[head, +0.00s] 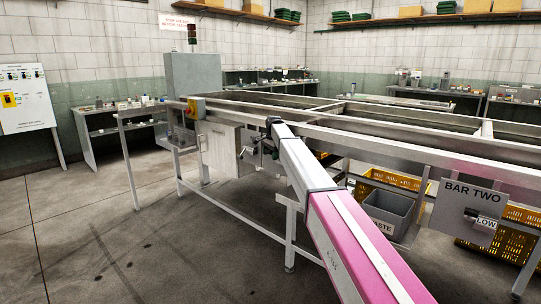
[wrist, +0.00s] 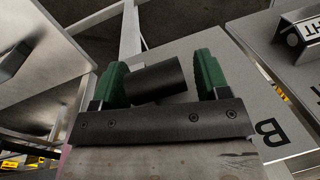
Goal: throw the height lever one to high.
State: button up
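A black cylindrical handle (wrist: 158,80) lies between my gripper's green fingers in the wrist view. My gripper (wrist: 162,77) is open around it; the handle is close to the left finger, with a gap to the right finger. Behind it is a grey plate (wrist: 222,88) with a partly visible letter B, so I cannot read the whole name. The lever's setting cannot be read. In the head view my gripper (head: 262,152) is at the near side of the machine frame, and my arm hides most of the plate there.
A second plate marked BAR TWO (head: 457,205) hangs at the right with a LOW tag (head: 486,224). A grey waste bin (head: 388,212) and yellow crates (head: 400,180) stand under the machine rails (head: 400,147). A cut-off label (wrist: 308,32) shows at the wrist view's upper right. The floor at left is clear.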

jog(key=shift+s+a+f+t+h, duration=0.15)
jog(key=shift+s+f+t+h, duration=0.15)
jog(key=shift+t+h, duration=0.25)
jog(key=shift+s+a+f+t+h, duration=0.15)
jog(key=shift+f+t+h, duration=0.15)
jog(key=shift+t, duration=0.35)
jog(key=shift+w+d+f+n+t+h, duration=0.2)
jog(key=shift+f+t+h, duration=0.85)
jog(key=shift+t, duration=0.7)
jog(key=shift+w+a+f+n+t+h, duration=0.2)
jog(key=shift+f+t+h, duration=0.5)
jog(key=shift+t+h, duration=0.9)
jog(key=shift+w+d+f+n+t+h, duration=0.25)
jog(key=shift+f+t+h, duration=0.7)
jog(key=shift+t, duration=1)
jog(key=shift+s, duration=0.15)
jog(key=o, duration=1.3)
jog(key=shift+a, duration=0.1)
jog(key=shift+c, duration=0.2)
jog(key=shift+s, duration=0.1)
